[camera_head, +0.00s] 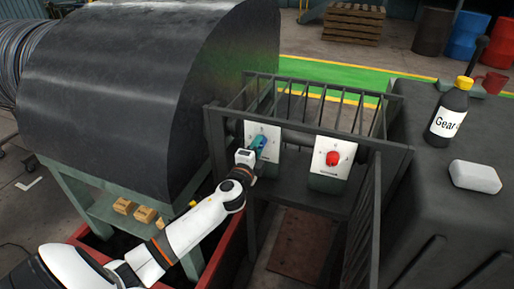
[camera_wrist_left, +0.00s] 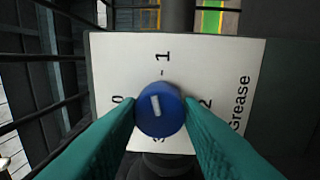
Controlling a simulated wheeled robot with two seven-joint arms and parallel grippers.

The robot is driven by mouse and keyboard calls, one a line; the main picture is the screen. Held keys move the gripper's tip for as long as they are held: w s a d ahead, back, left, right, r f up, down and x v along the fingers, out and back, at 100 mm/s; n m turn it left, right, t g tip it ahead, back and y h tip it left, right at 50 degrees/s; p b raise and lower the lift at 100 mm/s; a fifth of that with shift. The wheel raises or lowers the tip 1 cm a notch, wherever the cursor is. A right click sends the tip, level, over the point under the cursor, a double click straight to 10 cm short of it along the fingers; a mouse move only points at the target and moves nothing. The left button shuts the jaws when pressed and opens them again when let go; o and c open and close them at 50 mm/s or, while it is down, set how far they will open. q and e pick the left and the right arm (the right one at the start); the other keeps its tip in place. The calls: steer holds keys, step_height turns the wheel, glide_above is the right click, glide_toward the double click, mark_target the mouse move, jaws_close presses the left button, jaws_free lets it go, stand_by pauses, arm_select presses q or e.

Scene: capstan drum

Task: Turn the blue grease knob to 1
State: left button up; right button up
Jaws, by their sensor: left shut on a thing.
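The blue grease knob (camera_wrist_left: 166,122) sits on a white plate (camera_wrist_left: 225,60) marked "Grease" in the left wrist view. Numbers 0, 1 and 2 show around it; the mark below the knob is partly hidden. The knob's white line points up, tilted slightly left of the 1 towards the 0 side. My left gripper (camera_head: 259,144) reaches the left plate in the head view, and its teal fingers are shut on the knob from both sides. My right gripper is not in view.
A second white plate with a red knob (camera_head: 333,158) stands to the right on the same railed frame (camera_head: 395,145). A large dark drum (camera_head: 140,80) is at left. A bottle (camera_head: 449,118) and a white block (camera_head: 475,177) rest on the dark cabinet (camera_head: 410,180) at right.

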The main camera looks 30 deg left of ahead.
arm_select(q)
steer(key=shift+m, duration=1.2)
steer(key=o, duration=1)
steer(key=shift+b+v, duration=1.3)
steer(key=shift+v, duration=4.7)
